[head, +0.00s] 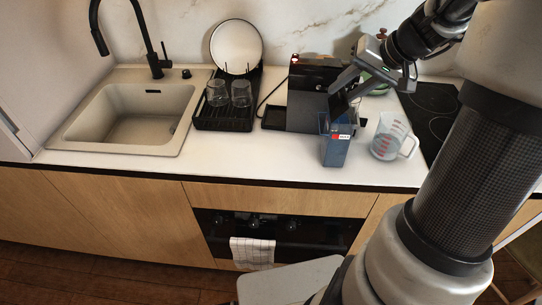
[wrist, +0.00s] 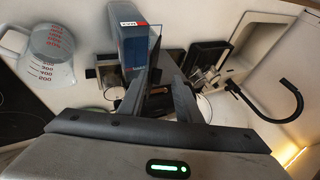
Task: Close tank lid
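The water tank (head: 337,150), a translucent blue box with a red and white label, stands upright on the counter in front of the coffee machine. It also shows in the wrist view (wrist: 138,45), just beyond the fingers. A dark flap (head: 338,106) rises at the tank's top and looks like its lid, standing raised. My gripper (head: 340,85) is above and behind the tank, angled down towards the flap. In the wrist view my gripper (wrist: 162,78) has its two dark fingers apart, with the tank's side close to the left fingertip. Whether a finger touches the lid I cannot tell.
A measuring jug (head: 391,138) stands close right of the tank. The coffee machine (head: 308,98) is behind-left. A dish rack (head: 224,122) with glasses and a plate (head: 236,45) is further left, beside the sink (head: 135,112). The counter's front strip left of the tank is clear.

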